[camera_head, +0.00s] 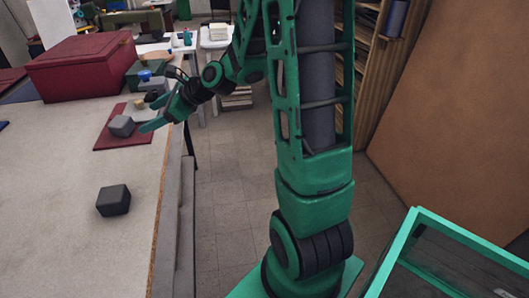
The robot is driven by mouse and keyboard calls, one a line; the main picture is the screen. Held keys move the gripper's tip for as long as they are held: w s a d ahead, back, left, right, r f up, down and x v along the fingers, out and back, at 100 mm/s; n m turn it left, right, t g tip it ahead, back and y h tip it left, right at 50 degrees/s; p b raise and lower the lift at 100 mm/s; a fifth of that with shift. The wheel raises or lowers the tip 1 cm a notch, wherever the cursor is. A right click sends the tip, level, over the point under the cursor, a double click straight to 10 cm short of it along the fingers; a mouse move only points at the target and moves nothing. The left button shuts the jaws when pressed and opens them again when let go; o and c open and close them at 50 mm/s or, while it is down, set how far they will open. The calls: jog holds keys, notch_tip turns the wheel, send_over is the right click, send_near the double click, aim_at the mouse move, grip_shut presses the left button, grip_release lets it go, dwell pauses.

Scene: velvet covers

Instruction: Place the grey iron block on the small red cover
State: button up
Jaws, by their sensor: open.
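The small red cover (104,142) lies flat near the right edge of the table. A grey block (121,126) rests on it. A second, darker grey block (113,200) sits on bare table in front of the cover. I cannot tell for sure which of the two is iron. My gripper (150,112) is open, with its green fingers over the right side of the red cover, just right of the grey block. It appears empty and apart from the block. My fingers partly hide the cover's right edge.
A large dark red box (82,66) stands behind the cover. A small tan object (139,104) and a dark box with a blue thing (144,75) are near my gripper. The front of the table (50,230) is clear. A wooden shelf (378,60) stands right of my arm.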

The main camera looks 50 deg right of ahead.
jog(key=s+d+n+g+h, duration=0.2)
jog(key=s+n, duration=0.4)
jog(key=s, duration=0.6)
jog(key=s+d+f+n+g+h, duration=0.1)
jog(key=s+d+n+g, duration=0.4)
jog(key=s, duration=0.8)
jog(key=s+d+f+n+g+h, duration=0.1)
jog(key=s+d+n+g+h, duration=0.2)
jog(key=s+n, duration=0.6)
jog(key=s+d, duration=0.1)
jog(key=s, duration=0.3)
jog(key=shift+s+d, duration=0.15)
jog(key=shift+d, duration=0.2)
